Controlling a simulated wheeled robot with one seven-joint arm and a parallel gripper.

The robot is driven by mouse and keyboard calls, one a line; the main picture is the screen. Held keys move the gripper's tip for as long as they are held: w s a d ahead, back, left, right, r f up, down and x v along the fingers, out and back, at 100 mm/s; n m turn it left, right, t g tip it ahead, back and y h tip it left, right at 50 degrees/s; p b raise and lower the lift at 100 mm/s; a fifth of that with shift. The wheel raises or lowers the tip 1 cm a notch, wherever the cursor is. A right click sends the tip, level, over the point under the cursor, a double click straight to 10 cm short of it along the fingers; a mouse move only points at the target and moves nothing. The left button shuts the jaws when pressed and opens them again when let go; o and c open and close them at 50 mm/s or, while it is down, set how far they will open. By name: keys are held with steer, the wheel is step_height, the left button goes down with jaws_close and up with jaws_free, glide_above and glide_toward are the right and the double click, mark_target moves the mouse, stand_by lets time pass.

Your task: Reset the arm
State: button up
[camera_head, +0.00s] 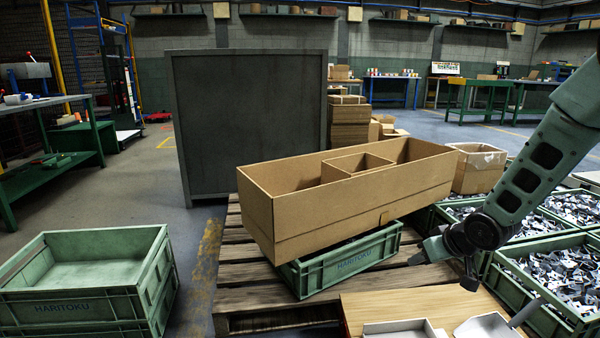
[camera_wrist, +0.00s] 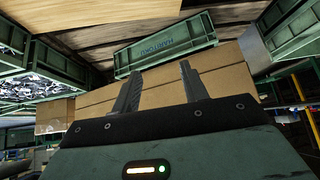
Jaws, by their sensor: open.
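My arm comes in from the right in the head view, and my gripper (camera_head: 440,268) hangs at its end, to the right of a green crate (camera_head: 345,262). In the wrist view, the two fingers of my gripper (camera_wrist: 158,92) stand apart with nothing between them. Beyond them is the side of a long cardboard box (camera_wrist: 150,85). In the head view this long box (camera_head: 350,205) sits tilted on top of the green crate, with smaller compartments inside.
The crate stands on a wooden pallet (camera_head: 245,275). Green crates of stamped metal parts (camera_head: 555,265) are at the right. Empty stacked crates (camera_head: 85,290) are at the left. A board with grey trays (camera_head: 400,328) is at the front. A grey cabinet (camera_head: 250,120) stands behind.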

steer(key=s+a+r+n+g+p, duration=0.1)
steer(key=s+a+r, duration=0.2)
steer(key=s+a, duration=0.15)
steer(key=s+a+r+n+g, duration=0.1)
steer(key=s+a+r, duration=0.2)
steer(key=a, duration=0.3)
steer(key=s+a+r+n+g+h+p, duration=0.1)
steer(key=s+a+r+n+g+p, duration=0.25)
steer(key=s, duration=0.95)
steer(key=s+a+r+g, duration=0.2)
steer(key=s+a+r, duration=0.4)
steer(key=s, duration=0.8)
step_height(320, 180, up, 36)
steer(key=p, duration=3.7)
steer(key=shift+w+a+f, duration=0.2)
steer(key=shift+w+a, duration=0.15)
steer(key=shift+a, duration=0.1)
